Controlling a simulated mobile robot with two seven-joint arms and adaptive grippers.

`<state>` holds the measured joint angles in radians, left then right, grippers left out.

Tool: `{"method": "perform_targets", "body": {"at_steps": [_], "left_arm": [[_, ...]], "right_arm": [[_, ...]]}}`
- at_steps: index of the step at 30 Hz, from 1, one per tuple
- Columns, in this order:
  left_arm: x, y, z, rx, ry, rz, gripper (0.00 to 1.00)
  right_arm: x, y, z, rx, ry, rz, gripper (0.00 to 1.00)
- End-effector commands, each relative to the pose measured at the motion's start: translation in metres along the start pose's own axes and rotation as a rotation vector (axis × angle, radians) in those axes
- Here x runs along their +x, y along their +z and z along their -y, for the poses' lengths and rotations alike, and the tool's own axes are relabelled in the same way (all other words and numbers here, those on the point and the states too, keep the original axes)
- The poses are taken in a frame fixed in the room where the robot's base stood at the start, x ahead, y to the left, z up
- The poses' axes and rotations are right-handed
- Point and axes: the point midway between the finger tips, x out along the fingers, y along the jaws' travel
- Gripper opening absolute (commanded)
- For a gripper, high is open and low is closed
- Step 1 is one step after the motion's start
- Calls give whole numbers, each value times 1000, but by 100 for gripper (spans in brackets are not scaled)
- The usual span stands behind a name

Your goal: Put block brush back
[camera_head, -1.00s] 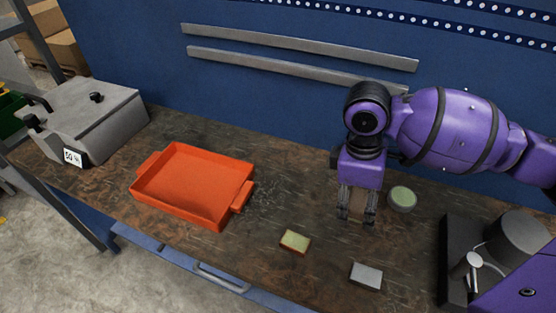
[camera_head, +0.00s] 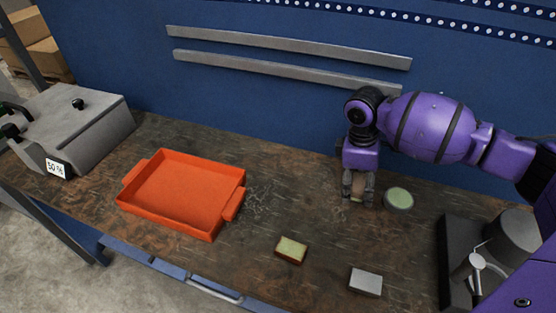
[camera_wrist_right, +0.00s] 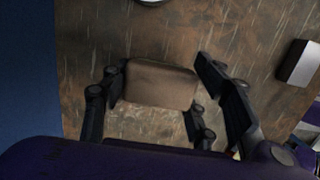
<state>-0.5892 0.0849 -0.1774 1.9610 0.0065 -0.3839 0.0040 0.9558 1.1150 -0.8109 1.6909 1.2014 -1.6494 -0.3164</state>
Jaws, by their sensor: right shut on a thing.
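My right gripper (camera_head: 358,198) points down over the back right of the bench. It is shut on a brown block, the block brush (camera_wrist_right: 160,84), which sits between the fingers in the right wrist view. In the head view the fingers mostly hide the brush, and its bristles cannot be made out. I cannot tell whether it touches the bench. My left gripper is not in view.
An orange tray (camera_head: 182,192) lies empty on the bench (camera_head: 320,220). A green-topped sponge (camera_head: 291,249), a grey block (camera_head: 366,281) and a round green-topped dish (camera_head: 398,198) lie nearby. A grey machine (camera_head: 75,125) stands left, a dark device (camera_head: 460,255) right.

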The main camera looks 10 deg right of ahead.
Motion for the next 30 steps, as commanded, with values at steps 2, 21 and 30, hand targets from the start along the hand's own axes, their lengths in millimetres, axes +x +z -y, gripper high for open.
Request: {"method": "perform_targets", "body": {"at_steps": [2,21,30], "left_arm": [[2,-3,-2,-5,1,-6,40],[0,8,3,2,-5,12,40],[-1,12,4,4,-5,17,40]], "right_arm": [[12,-1,-4,1,-5,4,27],[42,-6,-3,0,-1,2,27],[50,-6,-2,0,-5,5,71]]}}
